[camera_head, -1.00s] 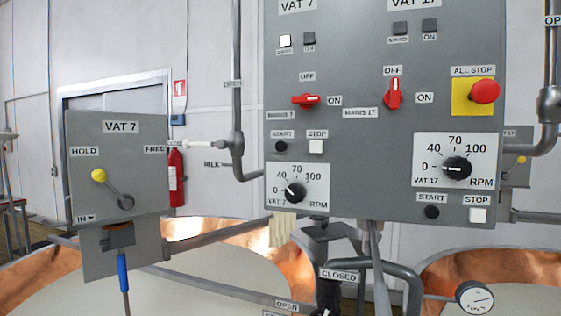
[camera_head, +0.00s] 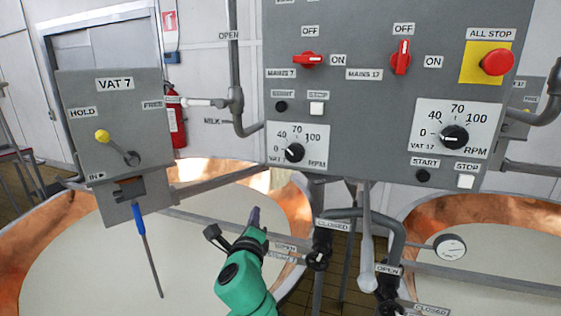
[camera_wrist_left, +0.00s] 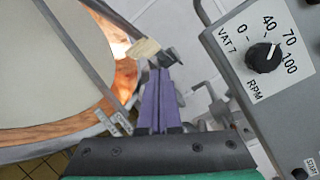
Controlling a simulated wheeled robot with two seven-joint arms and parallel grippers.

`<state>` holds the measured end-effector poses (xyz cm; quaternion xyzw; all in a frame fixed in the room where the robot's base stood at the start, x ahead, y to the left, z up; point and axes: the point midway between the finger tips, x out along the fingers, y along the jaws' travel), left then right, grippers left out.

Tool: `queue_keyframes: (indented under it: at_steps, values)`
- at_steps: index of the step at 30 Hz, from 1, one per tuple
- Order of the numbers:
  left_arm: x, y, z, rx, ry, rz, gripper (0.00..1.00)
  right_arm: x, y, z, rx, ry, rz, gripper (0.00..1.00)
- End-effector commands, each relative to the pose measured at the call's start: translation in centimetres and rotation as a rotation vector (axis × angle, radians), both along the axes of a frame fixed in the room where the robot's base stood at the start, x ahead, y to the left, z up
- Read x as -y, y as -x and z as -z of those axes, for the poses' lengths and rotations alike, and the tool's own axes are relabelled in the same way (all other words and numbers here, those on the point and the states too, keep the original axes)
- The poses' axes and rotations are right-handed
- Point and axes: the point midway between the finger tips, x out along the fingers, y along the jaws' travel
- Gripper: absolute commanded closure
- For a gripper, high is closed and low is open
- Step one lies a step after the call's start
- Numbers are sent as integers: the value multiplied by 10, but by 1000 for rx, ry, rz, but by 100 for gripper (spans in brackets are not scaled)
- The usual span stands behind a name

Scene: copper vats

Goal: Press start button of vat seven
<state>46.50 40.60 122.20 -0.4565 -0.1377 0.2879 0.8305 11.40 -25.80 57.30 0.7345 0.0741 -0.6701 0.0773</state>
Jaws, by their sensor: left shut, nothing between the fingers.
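The vat 7 start button (camera_head: 281,107) is a small round black button on the grey control panel, under a START label. The white vat 7 stop button (camera_head: 316,109) is to its right, and the vat 7 speed dial (camera_head: 294,152) is just below. My left gripper (camera_head: 254,215) is shut and empty, low in front of the panel and below the start button, apart from it. In the left wrist view its purple fingers (camera_wrist_left: 160,75) are together, with the vat 7 dial (camera_wrist_left: 263,57) to their right. My right gripper is not visible.
The red mains 7 switch (camera_head: 307,59) points to ON. A red all-stop button (camera_head: 497,62) is at the panel's right. A grey vat 7 lever box (camera_head: 115,145) stands left. Pipes and valves (camera_head: 333,225) rise below the panel, close right of my gripper. Copper vats (camera_head: 290,200) lie below.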

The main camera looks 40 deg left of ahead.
Motion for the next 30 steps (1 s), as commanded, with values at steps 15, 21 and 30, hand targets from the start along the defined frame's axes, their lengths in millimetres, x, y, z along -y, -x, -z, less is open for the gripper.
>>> queue_keyframes:
  at_steps: [15, 21, 30]
  values:
    - [33, 8, -241, -259, -1641, -464, 100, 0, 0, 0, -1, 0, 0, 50]
    - [34, 8, -241, -263, -1647, -466, 100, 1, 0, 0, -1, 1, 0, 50]
    - [28, -9, -239, -262, -1644, -467, 100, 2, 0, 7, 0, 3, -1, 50]
